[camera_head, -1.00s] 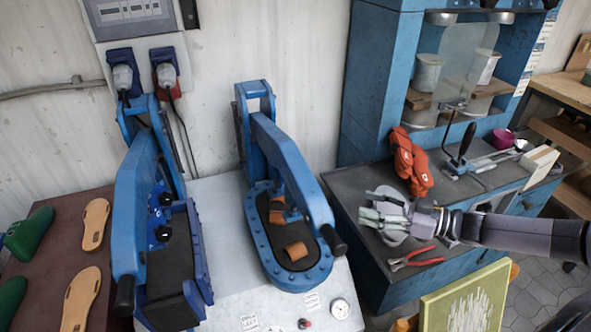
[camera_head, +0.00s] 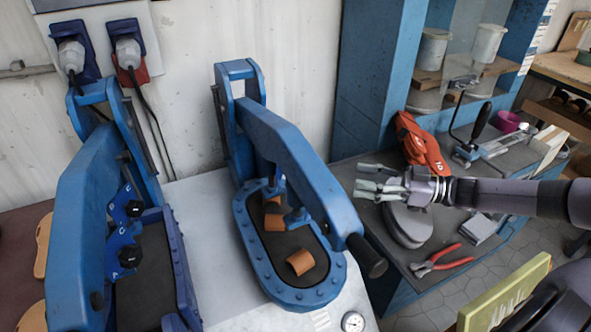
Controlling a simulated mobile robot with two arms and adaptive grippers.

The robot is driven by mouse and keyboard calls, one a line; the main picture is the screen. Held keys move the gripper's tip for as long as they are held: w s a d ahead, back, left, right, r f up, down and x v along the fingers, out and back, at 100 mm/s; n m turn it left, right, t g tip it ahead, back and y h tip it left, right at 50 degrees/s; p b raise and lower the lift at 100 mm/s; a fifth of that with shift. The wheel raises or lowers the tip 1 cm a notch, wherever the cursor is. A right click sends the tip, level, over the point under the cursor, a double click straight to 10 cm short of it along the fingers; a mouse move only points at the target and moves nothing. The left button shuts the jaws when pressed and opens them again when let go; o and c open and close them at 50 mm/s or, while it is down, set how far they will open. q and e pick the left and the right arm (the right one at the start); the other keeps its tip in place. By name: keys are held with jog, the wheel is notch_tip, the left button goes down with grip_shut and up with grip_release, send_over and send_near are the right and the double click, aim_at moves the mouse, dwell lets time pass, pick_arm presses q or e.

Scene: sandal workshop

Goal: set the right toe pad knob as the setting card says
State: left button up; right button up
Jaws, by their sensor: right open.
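Two black knobs sit on blue brackets of the left blue press, an upper knob (camera_head: 133,208) and a lower knob (camera_head: 131,256). I cannot tell which one is the right toe pad knob. No setting card can be made out; a small white label (camera_head: 321,319) at the table's front edge is too small to read. My right gripper (camera_head: 364,182) is open and empty. It is above the grey bench on the right, far from the knobs, with its fingers pointing left. My left gripper is not in view.
A second blue press (camera_head: 292,292) with orange-brown pieces stands between the knobs and my right gripper. Its black-ended lever (camera_head: 367,256) juts toward my arm. A round gauge (camera_head: 353,322) is at the table front.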

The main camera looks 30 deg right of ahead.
jog(key=p+x, duration=0.2)
jog(key=x, duration=1.4)
jog(key=shift+r+p, duration=0.15)
jog(key=shift+p, duration=0.15)
jog(key=shift+s+a, duration=0.15)
jog(key=shift+c, duration=0.2)
jog(key=c, duration=1.1)
